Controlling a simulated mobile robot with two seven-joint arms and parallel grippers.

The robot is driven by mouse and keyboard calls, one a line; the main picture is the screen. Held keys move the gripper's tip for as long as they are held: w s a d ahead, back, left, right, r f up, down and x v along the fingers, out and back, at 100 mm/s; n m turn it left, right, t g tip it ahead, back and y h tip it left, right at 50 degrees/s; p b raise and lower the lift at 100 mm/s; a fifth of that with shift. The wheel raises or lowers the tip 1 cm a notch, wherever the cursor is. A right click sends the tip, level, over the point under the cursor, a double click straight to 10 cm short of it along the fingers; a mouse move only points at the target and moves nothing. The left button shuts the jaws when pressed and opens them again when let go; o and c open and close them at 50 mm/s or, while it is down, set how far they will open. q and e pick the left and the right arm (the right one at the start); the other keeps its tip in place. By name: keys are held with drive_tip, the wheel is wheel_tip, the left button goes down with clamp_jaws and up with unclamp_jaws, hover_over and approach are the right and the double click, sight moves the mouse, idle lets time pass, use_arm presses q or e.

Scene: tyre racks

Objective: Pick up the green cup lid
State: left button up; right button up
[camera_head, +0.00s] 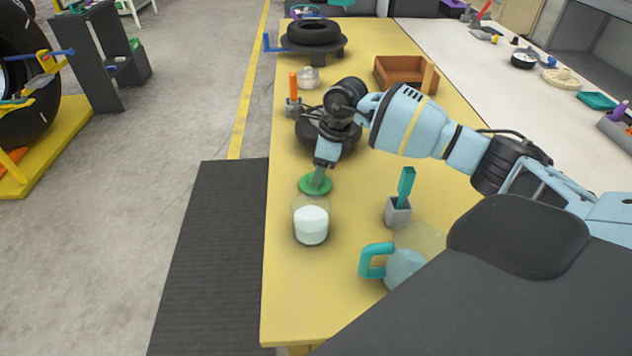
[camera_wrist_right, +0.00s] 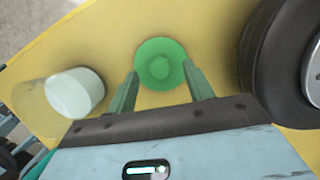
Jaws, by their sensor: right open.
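The green cup lid (camera_head: 307,185) is a round disc lying on the yellow table (camera_head: 285,290), just behind a clear cup with white contents (camera_head: 311,224). My right gripper (camera_head: 319,181) reaches down over the lid from behind. In the right wrist view the lid (camera_wrist_right: 162,63) shows a raised round knob in its middle. The open fingers of my right gripper (camera_wrist_right: 158,82) stand apart, one toward each side of the lid, with nothing held between them. I cannot tell whether a finger touches it. The cup (camera_wrist_right: 74,93) is left of the fingers there. My left gripper is not in view.
A teal-handled jug (camera_head: 402,268) and a grey holder with a teal tool (camera_head: 398,211) stand at the front right. A tyre (camera_head: 345,140) lies behind my right gripper. A brown crate (camera_head: 398,72) is farther back. The table's front left corner is clear.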

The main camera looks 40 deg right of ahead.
drive_tip(key=shift+w+a+f, duration=0.15)
drive_tip(key=shift+f, duration=0.55)
drive_tip(key=shift+c, duration=0.3)
drive_tip(key=c, duration=1)
drive_tip(key=shift+r, duration=0.1)
wheel_tip(320, 180, up, 10)
